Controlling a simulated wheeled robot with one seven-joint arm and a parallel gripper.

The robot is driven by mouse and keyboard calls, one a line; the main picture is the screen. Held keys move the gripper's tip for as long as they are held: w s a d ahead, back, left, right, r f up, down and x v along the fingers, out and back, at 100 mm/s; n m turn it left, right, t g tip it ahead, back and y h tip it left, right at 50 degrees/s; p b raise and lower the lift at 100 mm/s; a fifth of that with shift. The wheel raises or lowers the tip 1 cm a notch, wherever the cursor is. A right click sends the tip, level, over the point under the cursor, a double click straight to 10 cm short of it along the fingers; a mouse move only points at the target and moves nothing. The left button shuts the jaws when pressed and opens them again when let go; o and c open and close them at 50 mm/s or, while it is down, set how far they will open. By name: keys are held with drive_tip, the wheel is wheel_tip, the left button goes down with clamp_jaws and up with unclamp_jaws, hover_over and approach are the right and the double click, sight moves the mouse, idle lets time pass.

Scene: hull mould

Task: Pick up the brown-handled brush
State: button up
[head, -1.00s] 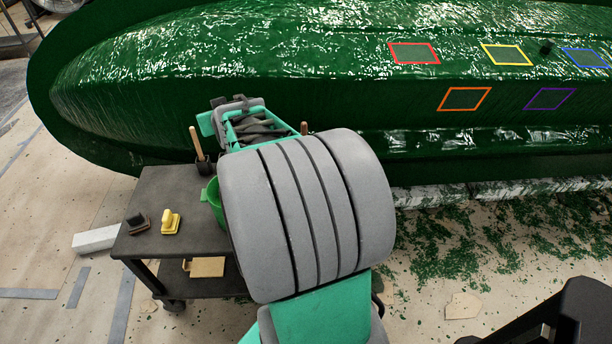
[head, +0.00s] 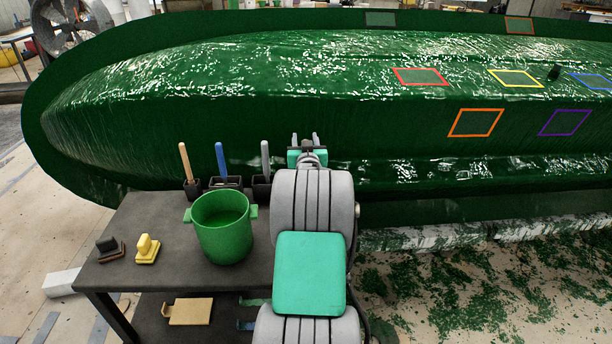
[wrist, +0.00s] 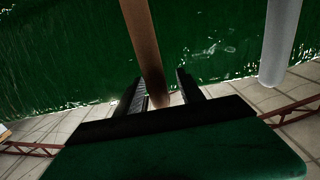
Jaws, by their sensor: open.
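The brown-handled brush (wrist: 143,35) shows in the wrist view as a long brown handle. Its end lies between the two fingers of my gripper (wrist: 160,76), which are open on either side of it. I cannot tell whether either finger touches it. Its bristle end is out of the wrist view. In the head view my gripper (head: 305,140) is above the far right part of the cart, with its fingers pointing up; the brown handle is hidden there behind my gripper and arm.
A grey handle (head: 265,158) stands just left of my gripper, also in the wrist view (wrist: 279,42). Blue (head: 220,160) and tan (head: 185,162) handles stand further left in dark holders. A green pot (head: 224,240) is on the dark cart (head: 150,215). The green hull (head: 200,125) rises behind.

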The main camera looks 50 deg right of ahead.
drive_tip(key=shift+w+d+r, duration=0.1)
drive_tip(key=shift+w+d, duration=0.05)
clamp_jaws()
idle(0.4)
